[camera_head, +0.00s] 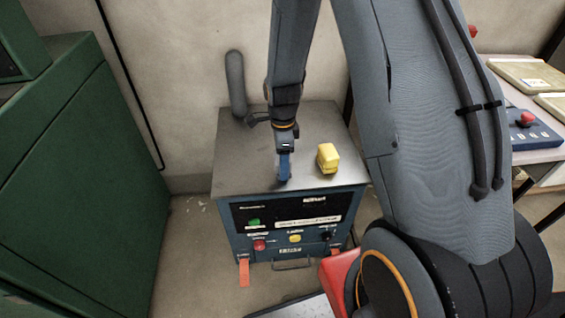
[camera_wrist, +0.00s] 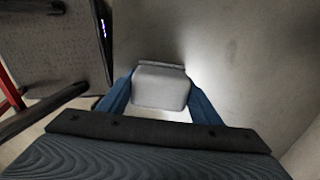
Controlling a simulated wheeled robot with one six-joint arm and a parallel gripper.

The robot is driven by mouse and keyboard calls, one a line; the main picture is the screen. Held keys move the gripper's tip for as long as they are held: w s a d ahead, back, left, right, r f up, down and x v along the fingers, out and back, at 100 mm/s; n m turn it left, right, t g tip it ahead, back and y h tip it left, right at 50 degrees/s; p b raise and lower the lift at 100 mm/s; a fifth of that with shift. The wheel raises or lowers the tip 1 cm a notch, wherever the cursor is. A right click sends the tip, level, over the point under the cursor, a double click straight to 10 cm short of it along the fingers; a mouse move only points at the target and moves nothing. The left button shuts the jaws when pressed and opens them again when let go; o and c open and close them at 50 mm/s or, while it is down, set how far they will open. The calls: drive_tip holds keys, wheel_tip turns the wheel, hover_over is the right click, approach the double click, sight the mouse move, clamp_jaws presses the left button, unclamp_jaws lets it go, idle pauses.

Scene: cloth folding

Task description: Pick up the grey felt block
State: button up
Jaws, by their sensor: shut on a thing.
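A pale grey block (camera_wrist: 160,88) with rounded corners sits between the two blue fingers in the wrist view. My gripper (camera_wrist: 160,95) is shut on it, with one finger at each side. In the head view my gripper (camera_head: 284,168) points down over the grey metal top of the cabinet (camera_head: 240,165). There the block cannot be made out behind the fingers. I cannot tell whether the block touches the surface under it.
A yellow block-like thing (camera_head: 328,158) lies on the cabinet top just right of my gripper. A dark grey upright handle-like piece (camera_head: 236,82) stands at the back left. A green cabinet (camera_head: 75,180) fills the left side. A side table (camera_head: 540,154) stands at the right.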

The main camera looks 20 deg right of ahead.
wheel_tip(320, 180, up, 10)
drive_tip(key=shift+r, duration=0.1)
idle(0.4)
